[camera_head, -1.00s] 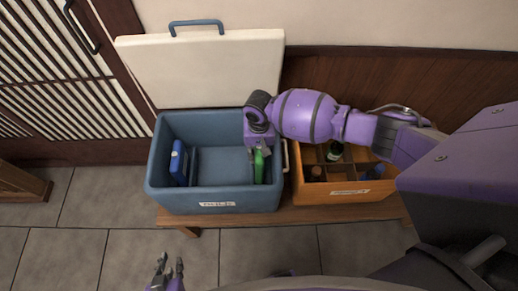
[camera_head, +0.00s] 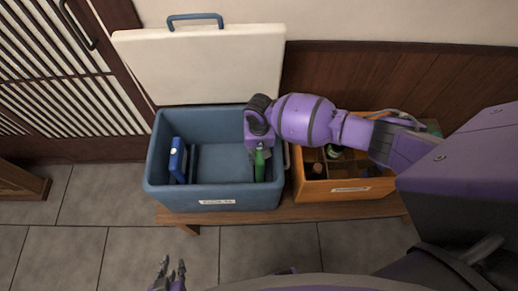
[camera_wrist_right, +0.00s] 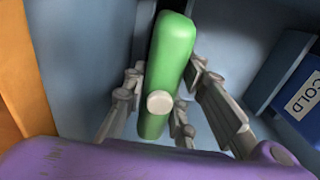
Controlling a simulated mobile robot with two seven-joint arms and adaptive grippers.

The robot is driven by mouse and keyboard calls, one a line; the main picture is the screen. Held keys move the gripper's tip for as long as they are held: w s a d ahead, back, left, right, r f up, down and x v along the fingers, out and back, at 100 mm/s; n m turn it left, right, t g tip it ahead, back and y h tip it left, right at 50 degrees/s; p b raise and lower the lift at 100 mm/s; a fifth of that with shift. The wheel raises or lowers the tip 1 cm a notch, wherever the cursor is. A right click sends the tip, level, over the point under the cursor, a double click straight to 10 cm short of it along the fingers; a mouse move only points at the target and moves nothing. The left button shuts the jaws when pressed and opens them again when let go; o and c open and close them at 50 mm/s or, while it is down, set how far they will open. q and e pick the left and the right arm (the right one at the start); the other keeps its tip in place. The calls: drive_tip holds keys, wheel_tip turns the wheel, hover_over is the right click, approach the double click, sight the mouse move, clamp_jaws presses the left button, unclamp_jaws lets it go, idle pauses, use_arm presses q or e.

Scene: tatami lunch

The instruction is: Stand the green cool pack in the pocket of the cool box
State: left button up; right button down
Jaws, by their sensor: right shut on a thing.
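The cool box (camera_head: 218,196) is a blue open bin with its pale lid (camera_head: 205,70) raised behind it. My right gripper (camera_head: 260,151) reaches into its right side, shut on the green cool pack (camera_head: 259,166). In the right wrist view the pack (camera_wrist_right: 172,55) is between the fingers, near the box's side wall; a pale blue upright edge shows beside it. I cannot tell if its lower end touches anything. At the box's left, a blue pack (camera_head: 177,160) stands beside an upright divider (camera_head: 193,165). My left gripper (camera_head: 170,270) is open and empty, low in front.
An orange crate (camera_head: 345,190) with compartments holding bottles stands close on the right. Both containers rest on a wooden bench (camera_head: 240,217). The middle of the cool box floor is clear. A slatted door (camera_head: 55,75) is on the left.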

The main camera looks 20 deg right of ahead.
drive_tip(key=shift+f, duration=0.3)
drive_tip(key=c, duration=1.4)
unclamp_jaws()
drive_tip(key=o, duration=0.5)
drive_tip(key=shift+f, duration=0.1)
